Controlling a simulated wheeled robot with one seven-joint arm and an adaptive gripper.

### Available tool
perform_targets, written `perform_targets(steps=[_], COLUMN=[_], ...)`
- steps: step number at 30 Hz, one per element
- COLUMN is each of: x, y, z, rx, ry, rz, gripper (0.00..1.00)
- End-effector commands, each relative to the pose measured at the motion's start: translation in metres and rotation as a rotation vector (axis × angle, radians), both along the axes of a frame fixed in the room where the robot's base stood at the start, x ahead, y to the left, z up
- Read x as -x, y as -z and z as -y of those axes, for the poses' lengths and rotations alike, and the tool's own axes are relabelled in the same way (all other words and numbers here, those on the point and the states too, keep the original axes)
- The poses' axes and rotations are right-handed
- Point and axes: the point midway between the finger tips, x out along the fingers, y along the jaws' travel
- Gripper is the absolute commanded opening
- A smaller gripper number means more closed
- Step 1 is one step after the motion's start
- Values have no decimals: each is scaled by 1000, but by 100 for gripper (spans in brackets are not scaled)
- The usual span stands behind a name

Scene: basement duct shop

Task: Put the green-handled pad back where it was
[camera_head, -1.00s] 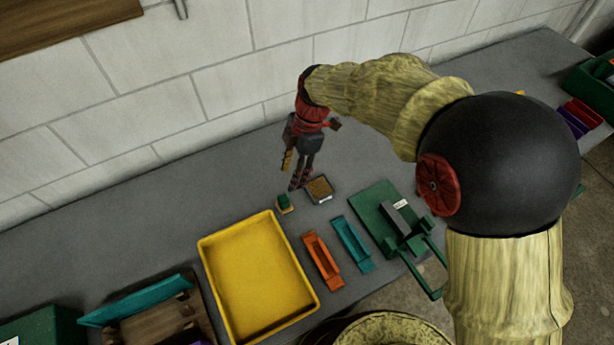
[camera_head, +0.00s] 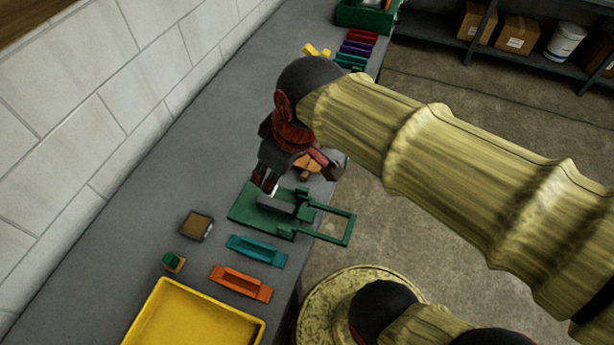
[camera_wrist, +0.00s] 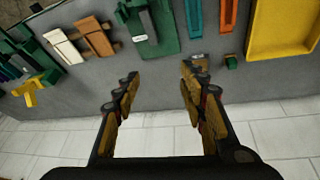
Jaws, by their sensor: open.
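The green-handled pad (camera_head: 173,261) is a small block with a green top on a tan base. It stands on the grey bench between the yellow tray and a small dark-rimmed square holder with a brown face (camera_head: 196,225). In the wrist view the pad (camera_wrist: 231,62) is right of my fingers, beside the partly hidden holder (camera_wrist: 196,66). My gripper (camera_wrist: 160,82) is open, with nothing between its fingers. In the head view my gripper (camera_head: 266,182) hangs by the back of a green fixture (camera_head: 245,207), away from the pad.
A teal channel (camera_head: 257,250), an orange channel (camera_head: 241,283) and a yellow tray (camera_head: 150,325) lie along the bench's front. The fixture's green handle frame (camera_head: 350,230) overhangs the edge. Wooden blocks (camera_wrist: 95,37) and a yellow piece (camera_wrist: 38,88) lie beyond it. A block wall runs behind.

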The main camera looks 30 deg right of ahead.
Motion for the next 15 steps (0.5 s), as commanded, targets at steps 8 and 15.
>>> perform_targets(steps=[8, 15], x=[50, 54], y=[0, 1], z=[47, 50], rx=[-102, -113], ry=[428, 466], rz=[91, 96], gripper=[42, 42])
